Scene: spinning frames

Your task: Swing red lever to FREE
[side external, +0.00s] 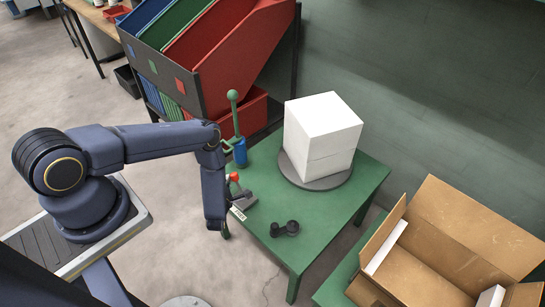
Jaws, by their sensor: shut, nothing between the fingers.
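The red lever shows as a small red-orange knob (233,177) near the left edge of the green table (325,212). A dark grey bracket (246,199) and a small white label (238,213) are just below it; the label's words are too small to read. My arm's last link hangs just left of the knob and hides part of the lever. My gripper (226,234) points down at the table's left edge, shut and empty. It is lower in the picture than the knob and apart from it. Which position the lever is in cannot be told.
A white box (322,132) stands on a grey round plate (316,180). A green-knobbed lever (233,97) on a blue base rises behind the red knob. A small black part (285,229) lies on the table. An open cardboard box (450,245) is at right, a bin rack (200,95) behind.

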